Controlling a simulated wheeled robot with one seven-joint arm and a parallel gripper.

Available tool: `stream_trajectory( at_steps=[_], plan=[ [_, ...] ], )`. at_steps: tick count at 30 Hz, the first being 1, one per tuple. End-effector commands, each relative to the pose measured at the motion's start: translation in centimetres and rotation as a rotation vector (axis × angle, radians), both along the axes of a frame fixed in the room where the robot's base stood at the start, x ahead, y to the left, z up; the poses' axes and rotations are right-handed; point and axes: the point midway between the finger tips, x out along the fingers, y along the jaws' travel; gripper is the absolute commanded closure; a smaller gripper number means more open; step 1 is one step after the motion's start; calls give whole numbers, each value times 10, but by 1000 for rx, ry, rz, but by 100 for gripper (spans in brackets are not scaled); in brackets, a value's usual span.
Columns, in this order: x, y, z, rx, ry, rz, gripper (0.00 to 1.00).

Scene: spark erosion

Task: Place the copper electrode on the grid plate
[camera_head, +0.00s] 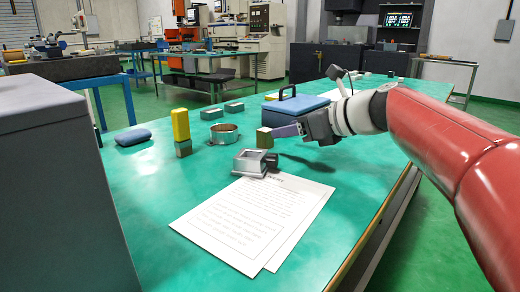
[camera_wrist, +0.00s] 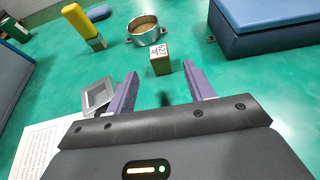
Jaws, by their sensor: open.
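A small brown-gold block with a marked pale face (camera_wrist: 159,54), which may be the copper electrode, is just ahead of my gripper (camera_wrist: 161,72) in the wrist view. My gripper's two purple fingers are open, and the block appears beyond their tips rather than between them. In the head view the block (camera_head: 264,138) overlaps the fingertips (camera_head: 275,131); I cannot tell contact. A grey square fixture with a recessed top (camera_head: 249,162) stands in front of the block; it also shows at the left of the wrist view (camera_wrist: 98,96). I cannot make out a grid on it.
A round metal dish with lugs (camera_head: 224,134) is behind and left. A yellow block (camera_head: 180,124) and a small brown block (camera_head: 184,149) are further left, near a blue pouch (camera_head: 132,137). A blue case (camera_head: 296,107) is behind my gripper. Paper sheets (camera_head: 252,220) lie in front.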

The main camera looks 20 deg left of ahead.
Motion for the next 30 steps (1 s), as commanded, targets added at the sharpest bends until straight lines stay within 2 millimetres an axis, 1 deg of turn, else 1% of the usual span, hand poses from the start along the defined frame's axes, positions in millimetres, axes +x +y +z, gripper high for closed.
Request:
stream_trajectory(
  at_steps=[1,11,14,18,21,27,28,30],
  plan=[
    [1,2,-7,0,0,0,47],
    [11,28,-18,-1,0,2,47],
    [15,38,-22,-1,0,4,47],
    [22,58,-30,-2,1,2,47],
    [26,67,-33,-1,-1,2,47],
    [27,68,-32,-1,-2,1,47],
    [27,68,-32,-1,-2,1,49],
    [27,68,-32,-1,-2,1,58]
  ],
)
